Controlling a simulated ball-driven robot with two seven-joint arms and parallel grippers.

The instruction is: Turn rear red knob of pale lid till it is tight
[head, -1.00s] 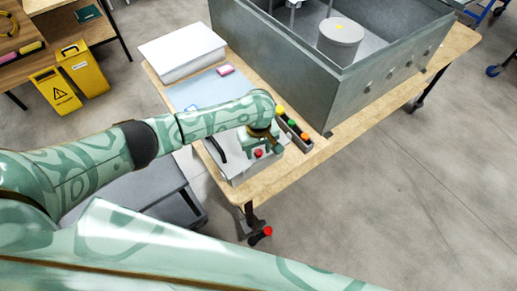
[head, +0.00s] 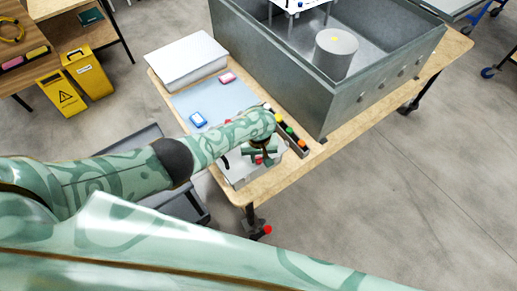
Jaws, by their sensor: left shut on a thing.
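The pale lid (head: 238,178) is on a light grey box at the front corner of the wooden table, with a dark curved handle (head: 225,163) on its left side. My left gripper (head: 261,158) is over the lid, pointing down, and is shut on a red knob (head: 258,161). Only a little red shows beside the fingers, and the gripper and wrist hide most of the knob. I cannot tell from this view how far the knob is screwed in. My right gripper is not in view.
A dark strip with coloured caps (head: 290,131) lies just right of the lid. A large grey metal housing (head: 345,105) stands behind it. A blue mat (head: 215,98) with a blue-and-white item (head: 198,119) and a pink item (head: 228,77) lies behind my arm, before a white box (head: 186,60).

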